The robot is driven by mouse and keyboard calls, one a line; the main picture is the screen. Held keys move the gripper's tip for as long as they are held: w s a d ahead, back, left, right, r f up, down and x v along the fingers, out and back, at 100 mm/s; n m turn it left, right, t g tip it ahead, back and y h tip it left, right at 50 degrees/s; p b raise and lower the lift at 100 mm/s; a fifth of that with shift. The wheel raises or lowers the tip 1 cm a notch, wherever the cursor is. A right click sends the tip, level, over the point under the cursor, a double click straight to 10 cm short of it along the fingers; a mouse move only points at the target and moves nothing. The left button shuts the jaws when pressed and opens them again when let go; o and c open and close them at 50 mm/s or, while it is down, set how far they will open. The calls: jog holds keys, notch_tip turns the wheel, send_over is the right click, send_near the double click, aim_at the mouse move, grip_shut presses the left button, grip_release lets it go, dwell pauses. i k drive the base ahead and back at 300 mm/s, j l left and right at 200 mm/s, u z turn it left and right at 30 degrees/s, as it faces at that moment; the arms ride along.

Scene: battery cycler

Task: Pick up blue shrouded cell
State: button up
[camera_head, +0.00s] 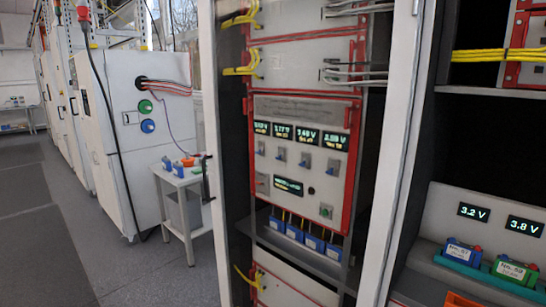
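A blue cell (459,252) with a white label and a red terminal on top stands at the lower right, on a teal base under a 3.2 V display. Several smaller blue cells (314,242) stand in a row on the shelf of the middle rack, below the instrument panel, with yellow leads above them. Small blue items (188,161) also lie on the white cart at the left; they are too small to identify. I cannot tell which blue body is the shrouded cell. My gripper is not in view.
A green cell (515,270) stands right beside the blue one, under a 3.8 V display (525,226). A white rack post (400,150) separates the two bays. The white cart (183,180) stands before a white cabinet (130,140). Grey floor (165,275) is clear at the left.

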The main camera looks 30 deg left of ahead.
aim_at(469, 255)
jog(key=u, duration=1.85)
jog(key=i, duration=0.3)
jog(key=i+z, duration=0.4)
jog(key=i+j+z, duration=0.2)
jog(key=z, duration=1.75)
jog(key=i+j, duration=0.05)
